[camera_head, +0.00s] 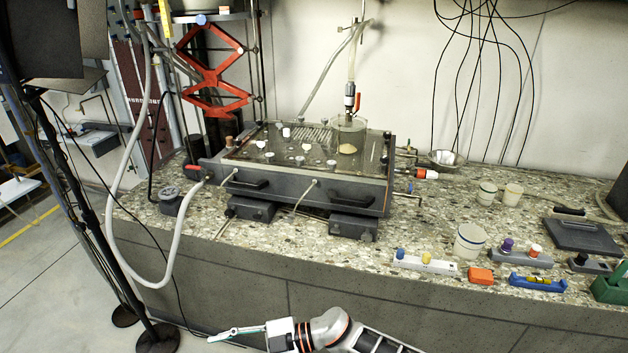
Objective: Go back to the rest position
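My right arm comes in along the bottom edge from the right. Its gripper (236,333) points left, in front of the counter and below its top. The fingers show as one thin pale green and dark shape seen edge-on, so their opening cannot be made out. No object shows in them. The gripper is apart from the seepage tank (300,185), which stands on the stone counter above it. My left gripper is not in view.
The speckled counter (420,220) holds beakers (469,240), a blue level (538,283), an orange block (481,275) and a dark tablet (580,237) at right. A grey hose (111,225) loops down at left near a black stand (157,338). Floor is open at far left.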

